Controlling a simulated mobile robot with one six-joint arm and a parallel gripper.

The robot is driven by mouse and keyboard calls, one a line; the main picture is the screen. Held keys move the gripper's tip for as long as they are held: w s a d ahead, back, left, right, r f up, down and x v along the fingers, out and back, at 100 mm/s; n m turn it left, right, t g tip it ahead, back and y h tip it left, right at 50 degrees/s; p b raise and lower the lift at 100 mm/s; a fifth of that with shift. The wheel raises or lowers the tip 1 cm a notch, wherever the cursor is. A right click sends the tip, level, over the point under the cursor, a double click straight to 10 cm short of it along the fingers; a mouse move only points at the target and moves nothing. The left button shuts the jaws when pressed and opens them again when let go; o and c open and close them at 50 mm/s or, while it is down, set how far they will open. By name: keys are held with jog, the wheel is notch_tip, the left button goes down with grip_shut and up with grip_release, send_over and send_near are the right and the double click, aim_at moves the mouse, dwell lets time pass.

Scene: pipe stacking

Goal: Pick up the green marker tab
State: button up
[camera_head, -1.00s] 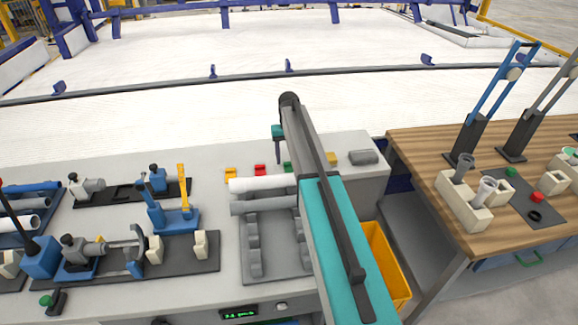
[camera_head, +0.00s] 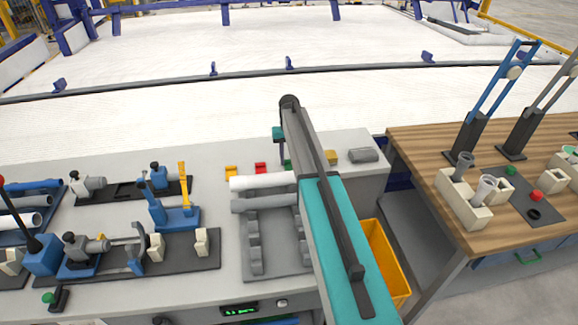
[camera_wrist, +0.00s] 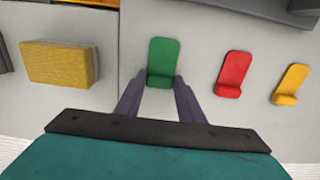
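The green marker tab (camera_wrist: 162,58) stands out in the wrist view on the grey bench top, with a long flat part and a thicker lip at its near end. My gripper (camera_wrist: 160,80) is open, with one finger on each side of the tab's near end. I cannot tell whether the fingers touch it. In the head view my gripper (camera_head: 282,155) is at the bench behind the white pipe, and the arm and fingers mostly hide the green tab.
A red tab (camera_wrist: 233,74) and a yellow tab (camera_wrist: 290,84) lie to the right in the wrist view, and a yellow block (camera_wrist: 58,64) to the left. A white pipe (camera_head: 262,181) and a grey pipe (camera_head: 265,201) lie on the rack in the head view.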

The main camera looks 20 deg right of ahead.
aim_at(289, 161)
jog(key=c, duration=0.3)
notch_tip(289, 161, up, 10)
jog(key=b, duration=0.3)
dwell(0.5)
jog(key=shift+s+a, duration=0.1)
dwell(1.3)
jog(key=s+a+r+n, duration=0.2)
jog(key=s+a+n, duration=0.2)
jog(key=s, duration=0.5)
jog(key=s+a+r+n, duration=0.1)
jog(key=s+a+n, duration=0.3)
jog(key=s, duration=0.5)
jog(key=shift+s+a+r, duration=0.2)
jog(key=shift+a+r, duration=0.15)
jog(key=shift+a, duration=1)
